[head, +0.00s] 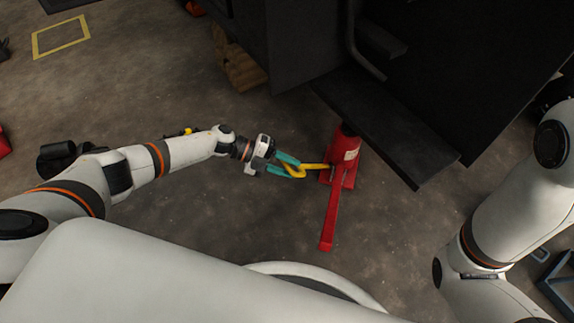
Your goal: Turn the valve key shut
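A yellow valve key (313,166) with a looped handle runs from the base of a red jack (343,160) toward my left gripper. The far end of the key meets the red jack; the exact joint is too small to make out. My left gripper (293,169) has two teal fingers that stand apart, with the loop of the key between their tips. Whether both fingers press on the loop, I cannot tell. My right arm shows at the right edge, but its gripper is out of view.
A long red handle (330,222) extends from the jack toward me along the floor. A dark forklift body with a black step plate (385,130) overhangs the jack at the back right. A wooden pallet (237,62) lies behind.

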